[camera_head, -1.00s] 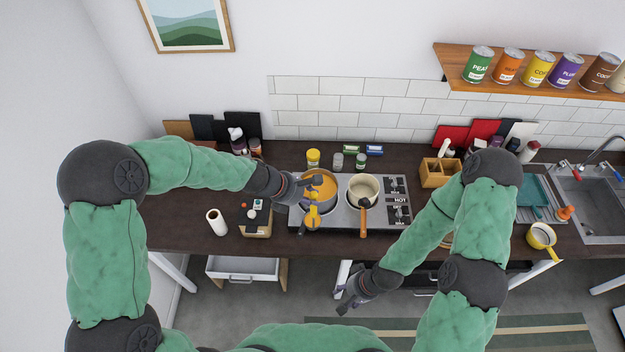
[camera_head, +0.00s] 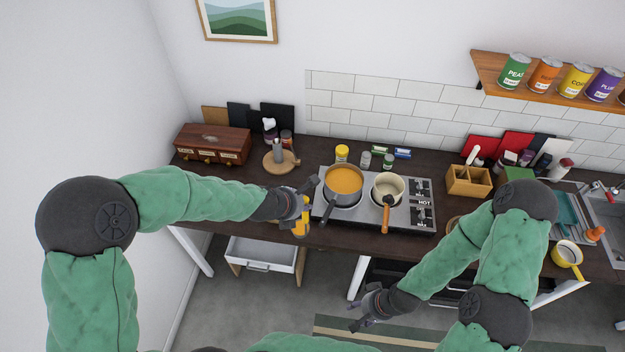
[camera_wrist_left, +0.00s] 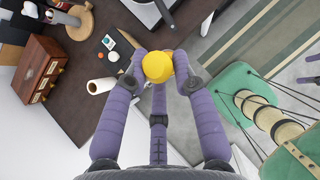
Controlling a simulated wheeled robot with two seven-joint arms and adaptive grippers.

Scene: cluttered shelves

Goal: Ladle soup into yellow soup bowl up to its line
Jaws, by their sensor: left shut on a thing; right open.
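The dark pot of orange soup (camera_head: 343,178) stands on the left of the stove. My left gripper (camera_head: 303,205) is shut on a yellow rounded thing (camera_head: 300,229), left of the pot near the counter's front edge. It also shows between the fingers in the left wrist view (camera_wrist_left: 157,67); its full shape is hidden, so I cannot tell whether it is the ladle. A yellow bowl-like vessel (camera_head: 567,252) with a pale inside and a handle stands at the counter's right front. Its line cannot be made out. My right gripper (camera_head: 368,314) is open and empty, low in front of the counter.
A cream saucepan (camera_head: 389,185) stands right of the soup pot on the stove (camera_head: 413,214). Small jars and a yellow tin (camera_head: 342,153) stand behind. A wooden drawer box (camera_head: 212,145) is at the back left, a wooden caddy (camera_head: 469,181) at right. An open drawer (camera_head: 265,254) sits below.

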